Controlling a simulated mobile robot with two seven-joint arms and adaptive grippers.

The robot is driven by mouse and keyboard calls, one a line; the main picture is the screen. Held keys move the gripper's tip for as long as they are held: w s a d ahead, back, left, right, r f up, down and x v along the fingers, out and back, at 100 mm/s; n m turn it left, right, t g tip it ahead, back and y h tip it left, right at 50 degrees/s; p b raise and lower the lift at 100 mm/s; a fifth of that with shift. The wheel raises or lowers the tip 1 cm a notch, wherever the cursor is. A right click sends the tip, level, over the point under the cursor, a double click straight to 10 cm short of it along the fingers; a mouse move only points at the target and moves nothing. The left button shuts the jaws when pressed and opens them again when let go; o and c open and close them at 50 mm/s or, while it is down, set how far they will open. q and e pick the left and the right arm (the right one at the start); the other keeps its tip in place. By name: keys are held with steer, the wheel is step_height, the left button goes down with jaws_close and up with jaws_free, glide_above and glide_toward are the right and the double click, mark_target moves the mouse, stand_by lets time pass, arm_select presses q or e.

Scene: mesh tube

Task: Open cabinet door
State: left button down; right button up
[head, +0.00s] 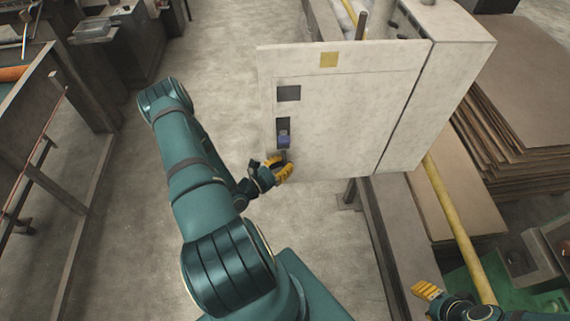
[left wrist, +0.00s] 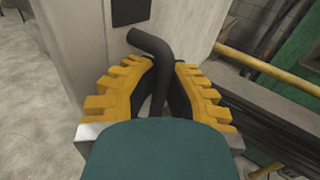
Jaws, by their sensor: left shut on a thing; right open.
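The cabinet door (head: 345,110) is a pale panel on the front of the cabinet (head: 455,75), with a yellow label, a dark square and a dark latch recess on its left part. My left gripper (head: 280,170) is at the lower left edge of the door. In the left wrist view its yellow fingers (left wrist: 160,88) are closed around a dark bent handle (left wrist: 150,45) in front of the pale panel. My right gripper (head: 428,292) is low at the right in the head view, open and apart from the cabinet.
A yellow rail (head: 460,225) runs beside the cabinet on the right. Stacked brown sheets (head: 500,110) stand behind it. A metal bench frame (head: 60,130) is at the left. The floor (head: 215,75) left of the door is clear.

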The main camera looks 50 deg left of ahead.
arm_select(q)
steer(key=shift+s, duration=0.25)
steer(key=c, duration=1.3)
jaws_free()
steer(key=o, duration=0.3)
steer(key=shift+s, duration=0.1)
steer(key=shift+w+d, duration=0.1)
steer(key=shift+w, duration=0.1)
steer(key=shift+s, duration=0.15)
steer(key=s, duration=1.1)
steer(key=shift+s, duration=0.4)
